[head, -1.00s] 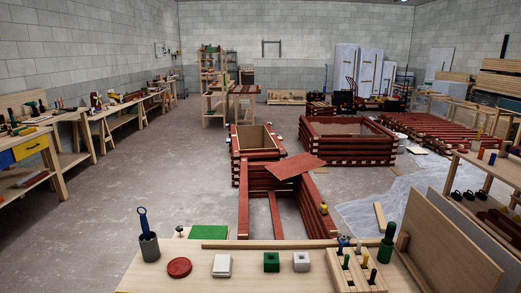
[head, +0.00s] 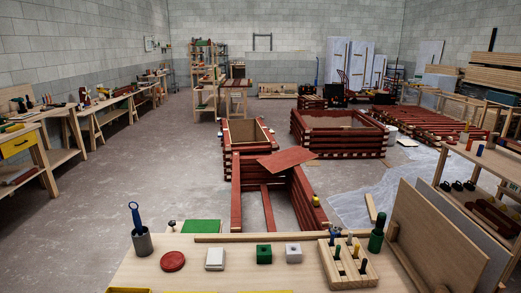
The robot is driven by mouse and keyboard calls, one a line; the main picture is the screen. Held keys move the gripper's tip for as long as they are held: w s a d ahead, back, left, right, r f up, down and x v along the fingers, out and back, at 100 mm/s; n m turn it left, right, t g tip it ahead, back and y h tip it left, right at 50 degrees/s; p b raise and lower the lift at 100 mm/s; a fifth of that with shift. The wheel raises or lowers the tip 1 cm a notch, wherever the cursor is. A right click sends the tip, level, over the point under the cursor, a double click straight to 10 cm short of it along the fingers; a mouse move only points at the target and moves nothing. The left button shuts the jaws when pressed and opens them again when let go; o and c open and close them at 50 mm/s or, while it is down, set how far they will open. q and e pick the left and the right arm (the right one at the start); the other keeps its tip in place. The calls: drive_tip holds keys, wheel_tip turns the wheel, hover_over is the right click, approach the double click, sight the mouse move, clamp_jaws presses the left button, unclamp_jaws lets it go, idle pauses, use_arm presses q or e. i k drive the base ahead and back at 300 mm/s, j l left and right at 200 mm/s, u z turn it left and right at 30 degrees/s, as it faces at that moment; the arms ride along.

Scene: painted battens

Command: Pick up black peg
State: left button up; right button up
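A pale wooden peg block (head: 329,272) stands at the right end of the near workbench. Several small upright pegs stand in it. One very dark peg (head: 337,253) at its left looks black, though at this size I cannot be sure of the colour. Another dark peg (head: 363,266) at the front right looks dark green or black. A blue peg (head: 356,250) and a yellowish one (head: 349,239) are behind them. Neither of my grippers is in view.
The near workbench (head: 230,275) also holds a grey cup (head: 142,242) with a blue-handled tool, a red disc (head: 172,261), white, green and grey blocks, and a green-handled tool (head: 376,235). Leaning boards (head: 440,240) stand to the right. Open floor lies left.

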sight(365, 260)
drive_tip(key=i+l+z, duration=0.25)
drive_tip(key=l, duration=0.25)
drive_tip(key=i+l+z, duration=0.25)
drive_tip(key=k+j+u, duration=0.1)
drive_tip(key=k+j, duration=0.35)
drive_tip(key=j, duration=0.2)
drive_tip(key=k+j+u, duration=0.15)
drive_tip(key=j, duration=0.2)
drive_tip(key=k+j, duration=0.25)
drive_tip(key=j+u, duration=0.05)
drive_tip(key=j, duration=0.05)
